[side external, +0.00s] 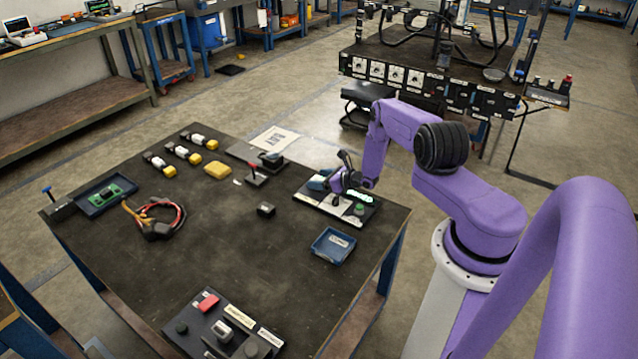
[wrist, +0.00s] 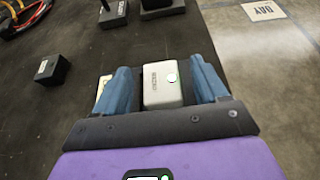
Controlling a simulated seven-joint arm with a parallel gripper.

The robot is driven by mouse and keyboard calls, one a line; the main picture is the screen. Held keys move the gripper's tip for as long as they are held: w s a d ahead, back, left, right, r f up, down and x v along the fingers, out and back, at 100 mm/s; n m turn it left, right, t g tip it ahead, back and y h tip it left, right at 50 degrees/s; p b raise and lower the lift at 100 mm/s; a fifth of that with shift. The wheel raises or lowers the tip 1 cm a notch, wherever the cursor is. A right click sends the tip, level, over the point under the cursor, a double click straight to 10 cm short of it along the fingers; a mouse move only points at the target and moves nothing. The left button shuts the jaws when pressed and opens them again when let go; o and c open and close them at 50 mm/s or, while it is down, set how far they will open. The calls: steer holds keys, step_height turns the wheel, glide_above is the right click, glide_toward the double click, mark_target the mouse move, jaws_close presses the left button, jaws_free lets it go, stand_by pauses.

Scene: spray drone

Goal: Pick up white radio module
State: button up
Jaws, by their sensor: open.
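A white box-shaped module (wrist: 162,86) with small dark lettering and a pale round spot lies between the two blue fingers of my gripper (wrist: 165,76) in the wrist view. The fingers are open, one on each side of it. A narrow gap shows on each side, and I cannot tell whether they touch it lower down. In the side external view my gripper (side external: 342,184) is low over a board at the table's right back. The module is mostly hidden there by the gripper.
A small black block (side external: 265,209) and a blue labelled tray (side external: 333,246) stand near the gripper. A black joystick-like piece (side external: 257,174) and a yellow block (side external: 217,170) lie further left. A cable bundle (side external: 155,217) is at left.

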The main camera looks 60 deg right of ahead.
steer(key=c, duration=1.2)
steer(key=shift+r, duration=0.15)
